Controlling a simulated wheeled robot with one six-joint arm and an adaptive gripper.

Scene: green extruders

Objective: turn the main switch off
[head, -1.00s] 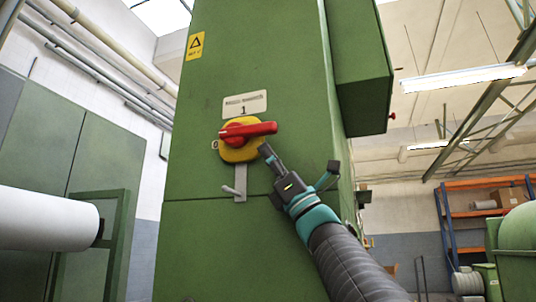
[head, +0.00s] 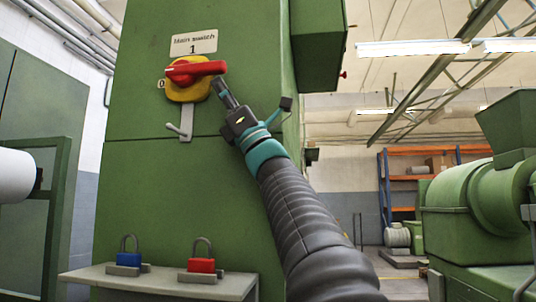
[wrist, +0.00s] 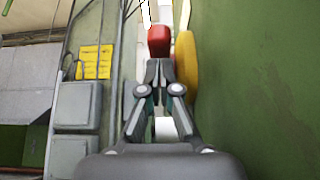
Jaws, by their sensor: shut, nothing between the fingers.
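The main switch is a red handle (head: 196,68) on a yellow plate (head: 187,91), on the front of a green cabinet (head: 150,200). The handle lies about level, its free end to the right. A label above reads "Main switch" with a 1 under it, and a 0 is at the left of the plate. My gripper (head: 219,86) is shut and empty, its tips just below the handle's free end. In the wrist view the red handle end (wrist: 159,40) is just ahead of the shut fingertips, with the yellow plate (wrist: 187,62) at their right. I cannot tell whether they touch.
A grey hasp (head: 184,130) hangs below the switch plate. A small shelf (head: 160,283) low on the cabinet holds a blue padlock (head: 129,258) and a red padlock (head: 201,265). A green machine (head: 465,200) stands at the right, with orange racking behind.

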